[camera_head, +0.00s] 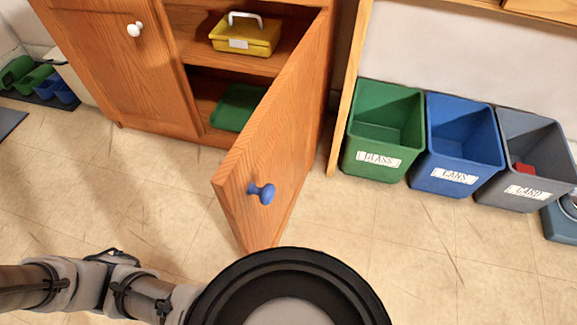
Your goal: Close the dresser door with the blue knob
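The dresser door (262,165) is wooden and stands wide open, swung out toward me from its hinge side at the right of the opening. Its blue knob (262,192) is on the face turned to the right, near the free edge. The dresser (117,60) is at the upper left, with its other door shut and bearing a white knob (134,29). Parts of my arm cross the lower left, below and left of the open door. My gripper is not seen, so its state does not show.
Inside the dresser are a yellow box (246,36) and a green item (236,107). Green (385,125), blue (458,140) and grey (525,155) bins stand to the right. The tiled floor (400,240) right of the door is clear.

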